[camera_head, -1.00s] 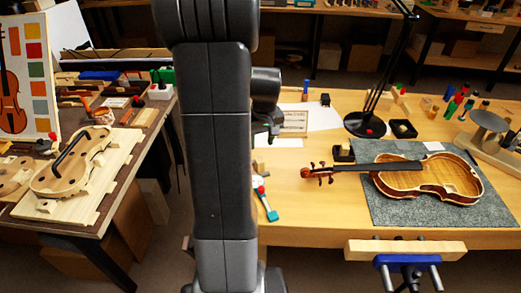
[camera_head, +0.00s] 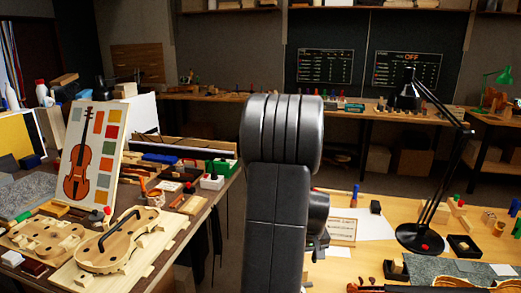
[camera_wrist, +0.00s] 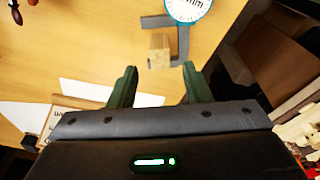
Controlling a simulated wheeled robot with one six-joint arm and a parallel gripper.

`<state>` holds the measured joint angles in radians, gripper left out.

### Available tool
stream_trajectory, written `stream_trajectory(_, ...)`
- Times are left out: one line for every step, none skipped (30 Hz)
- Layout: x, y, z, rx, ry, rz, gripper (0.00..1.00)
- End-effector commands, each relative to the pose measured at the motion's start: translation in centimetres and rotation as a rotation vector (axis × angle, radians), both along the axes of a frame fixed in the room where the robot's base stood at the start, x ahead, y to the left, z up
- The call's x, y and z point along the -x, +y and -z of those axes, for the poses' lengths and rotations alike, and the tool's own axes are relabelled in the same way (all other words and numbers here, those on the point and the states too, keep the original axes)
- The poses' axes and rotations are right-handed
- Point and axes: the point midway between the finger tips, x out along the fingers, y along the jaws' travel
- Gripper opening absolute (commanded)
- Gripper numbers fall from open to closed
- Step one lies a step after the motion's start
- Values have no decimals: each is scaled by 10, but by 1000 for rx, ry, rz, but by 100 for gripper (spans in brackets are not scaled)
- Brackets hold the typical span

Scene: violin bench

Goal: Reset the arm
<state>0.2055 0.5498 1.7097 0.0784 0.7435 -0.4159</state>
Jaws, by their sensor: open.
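My arm stands upright in the middle of the head view. My gripper (camera_wrist: 160,71) shows at its fingers in the wrist view, open, with two dark green fingers apart and nothing held between them. In the head view my gripper (camera_head: 319,246) is small, dark and partly hidden behind my arm, over the right bench. In the wrist view a small wooden block (camera_wrist: 159,51) lies on the bench beyond the fingertips, beside a grey gauge with a round teal-rimmed dial (camera_wrist: 188,8).
A black desk lamp (camera_head: 420,238) stands on the right bench (camera_head: 376,183). The left bench holds violin plates (camera_head: 118,243) and a violin poster (camera_head: 92,152). A long back bench (camera_head: 215,97) runs behind. A dark floor gap separates left and right benches.

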Motion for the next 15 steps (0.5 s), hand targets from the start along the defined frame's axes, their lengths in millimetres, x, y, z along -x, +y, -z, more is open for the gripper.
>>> stream_trajectory(0, 1, 11, -1, 5, 0, 44)
stream_trajectory(-1, 1, 16, -1, 4, 0, 44)
stream_trajectory(-2, 1, 23, -1, 5, 0, 44)
stream_trajectory(-3, 1, 28, -1, 5, 0, 44)
stream_trajectory(-3, 1, 33, 0, 5, 0, 44)
stream_trajectory(-5, 1, 40, 0, 4, 0, 44)
stream_trajectory(-6, 1, 45, 0, 4, 0, 44)
stream_trajectory(-6, 1, 50, 0, 4, 0, 44)
stream_trajectory(-7, 1, 56, 0, 4, 0, 44)
stream_trajectory(-8, 2, 61, 0, 4, 0, 44)
stream_trajectory(-8, 1, 60, 1, 0, 0, 44)
stream_trajectory(-9, 1, 49, 1, -5, -1, 44)
stream_trajectory(-9, 1, 44, 1, -5, -1, 44)
stream_trajectory(-9, 1, 40, 1, -4, -1, 44)
stream_trajectory(-9, 1, 36, 1, -4, 0, 44)
